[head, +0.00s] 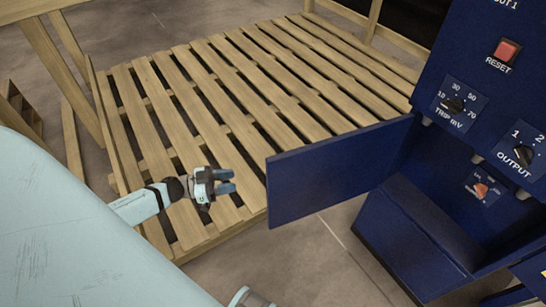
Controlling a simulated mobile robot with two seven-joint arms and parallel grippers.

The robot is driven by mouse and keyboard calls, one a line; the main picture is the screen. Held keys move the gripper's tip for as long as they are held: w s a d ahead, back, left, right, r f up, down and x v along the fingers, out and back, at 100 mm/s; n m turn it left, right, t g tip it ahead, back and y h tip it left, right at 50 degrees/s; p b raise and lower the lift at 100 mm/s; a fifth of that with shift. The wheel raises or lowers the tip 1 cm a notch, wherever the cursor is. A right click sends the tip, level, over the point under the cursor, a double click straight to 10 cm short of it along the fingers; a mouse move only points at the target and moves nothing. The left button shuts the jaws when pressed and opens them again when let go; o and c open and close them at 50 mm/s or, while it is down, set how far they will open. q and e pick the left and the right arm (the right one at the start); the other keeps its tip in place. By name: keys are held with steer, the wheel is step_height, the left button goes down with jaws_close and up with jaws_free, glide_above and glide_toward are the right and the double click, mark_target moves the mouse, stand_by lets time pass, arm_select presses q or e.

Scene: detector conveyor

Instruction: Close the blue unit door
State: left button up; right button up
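The blue unit (472,57) stands at the right. Its door (325,172) is a flat dark blue panel that stands open, swung out to the left from the unit's front. The compartment behind the door is exposed. My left gripper (226,181) is over the wooden slats, left of the door's free edge. Its two blue-grey fingers point right toward the door, with a small gap between them and nothing held. A clear space separates the fingertips from the door.
A slatted wooden pallet (239,106) lies behind and left of the door. The unit's face carries a red reset button (503,54), a trip dial (453,104) and an output dial (523,155). Bare grey floor (309,262) shows below the door.

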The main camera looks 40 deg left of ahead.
arm_select(q)
steer(key=x, duration=1.3)
steer(key=shift+w+d+b, duration=0.25)
steer(key=shift+d+b, duration=0.05)
jaws_close()
